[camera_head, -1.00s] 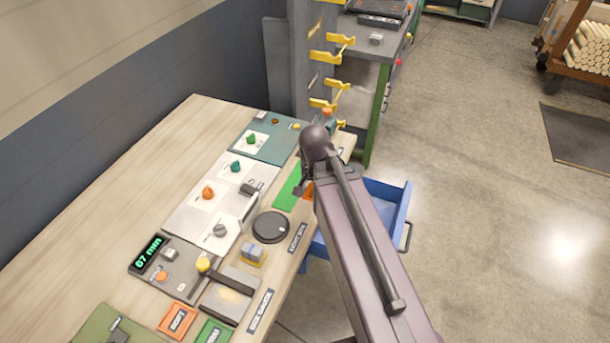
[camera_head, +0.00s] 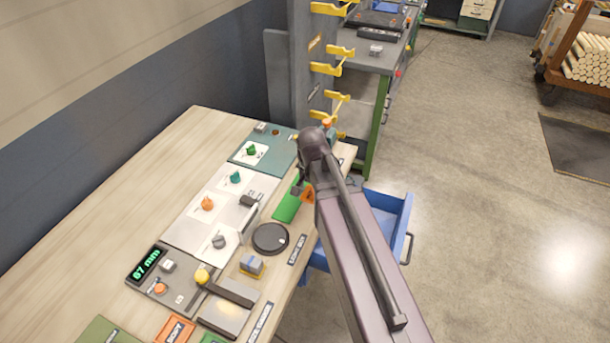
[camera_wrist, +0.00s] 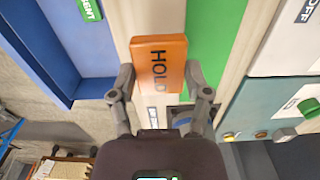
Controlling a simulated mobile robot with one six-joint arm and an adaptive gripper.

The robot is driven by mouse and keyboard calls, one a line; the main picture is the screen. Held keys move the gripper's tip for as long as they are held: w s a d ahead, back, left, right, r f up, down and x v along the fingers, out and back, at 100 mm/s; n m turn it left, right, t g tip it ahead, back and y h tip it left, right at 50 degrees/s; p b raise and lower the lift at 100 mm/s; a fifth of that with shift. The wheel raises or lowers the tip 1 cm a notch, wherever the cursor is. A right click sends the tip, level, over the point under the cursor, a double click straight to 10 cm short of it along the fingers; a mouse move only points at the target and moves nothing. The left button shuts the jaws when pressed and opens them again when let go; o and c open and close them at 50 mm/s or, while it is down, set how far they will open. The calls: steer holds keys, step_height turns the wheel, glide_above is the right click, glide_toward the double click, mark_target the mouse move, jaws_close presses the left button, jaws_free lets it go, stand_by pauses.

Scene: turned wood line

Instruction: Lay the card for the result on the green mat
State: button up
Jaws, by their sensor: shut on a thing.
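In the wrist view my gripper (camera_wrist: 160,88) is shut on an orange card (camera_wrist: 160,62) marked HOLD. The green mat (camera_wrist: 213,45) lies just right of the card there, and the card appears above the bench edge strip beside it; the height gap cannot be told. In the head view the green mat (camera_head: 286,209) is partly hidden by my arm, and a bit of the orange card (camera_head: 308,194) shows at the mat's right edge. Other cards lie at the front of the bench: an orange one (camera_head: 174,330) and a green one (camera_head: 212,339), both cut by the frame edge.
A black round plate (camera_head: 270,238) and a display reading 67 mm (camera_head: 147,264) stand on the bench. A teal panel (camera_head: 272,155) lies behind the mat. A blue drawer (camera_head: 395,215) is open at the right. The left of the bench is clear.

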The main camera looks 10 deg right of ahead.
steer(key=w, duration=0.6)
steer(key=w+f+b, duration=0.1)
steer(key=w, duration=0.3)
steer(key=shift+d, duration=0.3)
steer(key=shift+w, duration=0.5)
steer(key=shift+w+f, duration=0.25)
steer(key=shift+f, duration=0.05)
steer(key=shift+s+f+b, duration=0.1)
steer(key=shift+f+b, duration=1.4)
steer(key=shift+b, duration=0.25)
steer(key=shift+f, duration=0.15)
steer(key=o, duration=0.8)
steer(key=shift+o, duration=0.2)
